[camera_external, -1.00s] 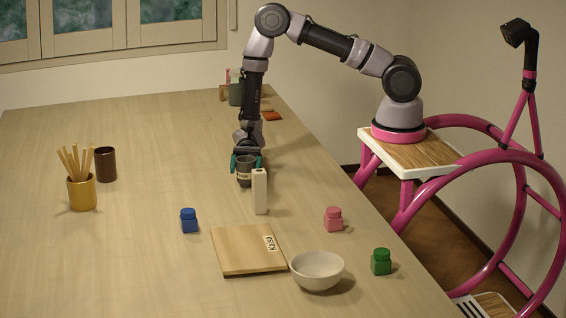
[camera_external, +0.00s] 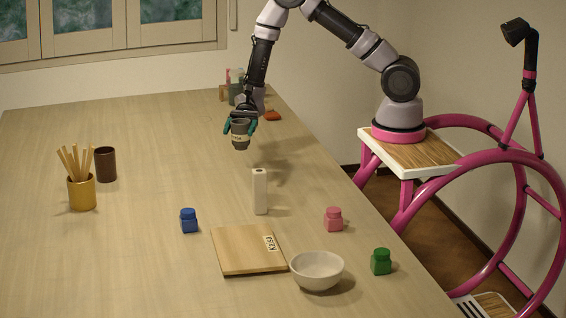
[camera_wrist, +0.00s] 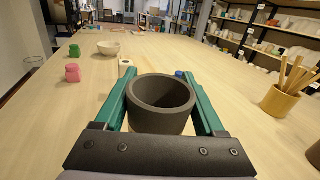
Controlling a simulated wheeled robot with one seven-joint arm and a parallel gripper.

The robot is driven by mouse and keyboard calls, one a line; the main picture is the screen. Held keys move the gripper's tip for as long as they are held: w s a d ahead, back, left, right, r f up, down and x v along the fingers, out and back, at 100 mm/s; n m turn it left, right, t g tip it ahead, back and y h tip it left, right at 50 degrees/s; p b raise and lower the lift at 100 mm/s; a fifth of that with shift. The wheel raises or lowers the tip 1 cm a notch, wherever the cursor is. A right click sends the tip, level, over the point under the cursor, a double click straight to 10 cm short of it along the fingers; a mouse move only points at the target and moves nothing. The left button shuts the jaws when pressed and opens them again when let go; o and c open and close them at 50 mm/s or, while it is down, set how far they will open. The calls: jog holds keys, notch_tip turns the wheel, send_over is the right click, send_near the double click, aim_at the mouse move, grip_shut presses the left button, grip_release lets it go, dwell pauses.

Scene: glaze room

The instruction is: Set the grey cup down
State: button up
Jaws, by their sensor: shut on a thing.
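The grey cup (camera_external: 240,137) is dark grey with a pale label band on its side. My gripper (camera_external: 240,126) is shut on it and holds it upright, in the air above the table (camera_external: 150,250). In the wrist view the cup's round rim (camera_wrist: 160,92) shows between my two green fingers, and the cup looks empty. The cup's underside is hidden in the wrist view. A wooden board (camera_external: 240,252) with a label reading "Kiln" or similar lies flat on the table, nearer the camera, with nothing on it.
A white block-like bottle (camera_external: 260,192) stands near the cup. A blue jar (camera_external: 189,221), pink jar (camera_external: 334,219), green jar (camera_external: 381,262) and white bowl (camera_external: 317,270) surround the board. A yellow pot of sticks (camera_external: 82,192) and brown cup (camera_external: 105,164) stand left. The table's middle left is clear.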

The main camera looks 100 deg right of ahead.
jog(key=d+m+t+h, duration=0.3)
jog(key=d+t, duration=0.2)
jog(key=d, duration=0.9)
jog(key=shift+m, duration=0.3)
jog(key=shift+w+d+f, duration=0.1)
jog(key=shift+d+f, duration=0.05)
jog(key=shift+f, duration=2.3)
jog(key=shift+w+d+f, duration=0.1)
jog(key=shift+f, duration=2.35)
jog(key=shift+f, duration=0.1)
